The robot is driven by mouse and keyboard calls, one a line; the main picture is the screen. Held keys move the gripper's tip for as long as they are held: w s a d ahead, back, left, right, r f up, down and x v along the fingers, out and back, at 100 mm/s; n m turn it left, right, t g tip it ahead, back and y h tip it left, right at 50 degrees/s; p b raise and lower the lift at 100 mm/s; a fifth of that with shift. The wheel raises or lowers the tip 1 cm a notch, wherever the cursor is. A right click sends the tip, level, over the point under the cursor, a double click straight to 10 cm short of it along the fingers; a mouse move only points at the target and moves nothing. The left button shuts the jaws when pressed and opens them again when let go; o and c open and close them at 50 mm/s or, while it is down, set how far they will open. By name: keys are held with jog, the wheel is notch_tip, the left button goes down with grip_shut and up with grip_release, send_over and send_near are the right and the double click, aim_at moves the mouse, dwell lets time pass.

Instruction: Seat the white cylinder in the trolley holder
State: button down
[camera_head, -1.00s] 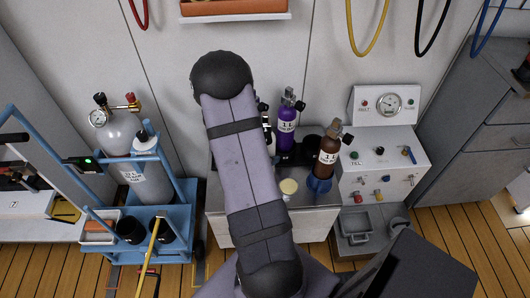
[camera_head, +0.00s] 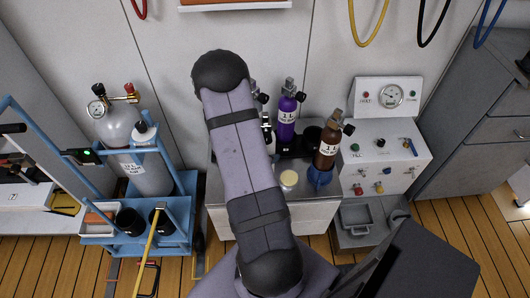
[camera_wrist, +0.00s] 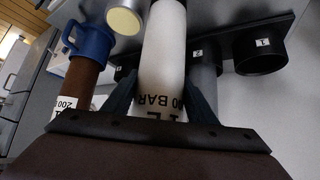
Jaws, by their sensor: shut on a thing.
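The white cylinder (camera_wrist: 164,45) runs up through the middle of the wrist view, with black lettering partly visible. My gripper (camera_wrist: 162,92) is shut on it, one dark finger on each side. In the head view my arm covers my gripper and most or all of the cylinder. The blue trolley (camera_head: 178,245) stands at the left in the head view. The cylinder is away from the trolley, at the bench.
A black rack (camera_wrist: 225,42) with numbered sockets is close behind the cylinder. A purple cylinder (camera_head: 287,118) and a brown cylinder (camera_head: 327,150) in a blue cup (camera_head: 319,178) stand on the bench (camera_head: 310,205). A cream-topped round thing (camera_head: 289,179) sits nearby. A grey cylinder (camera_head: 150,170) stands in the trolley.

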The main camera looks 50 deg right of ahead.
jog(key=shift+w+d, duration=0.1)
jog(key=c, duration=0.7)
grip_release()
jog(key=shift+f, duration=0.1)
jog(key=shift+c, duration=0.2)
jog(key=p+v, duration=0.2)
jog(key=v, duration=1)
jog(key=shift+p, duration=0.4)
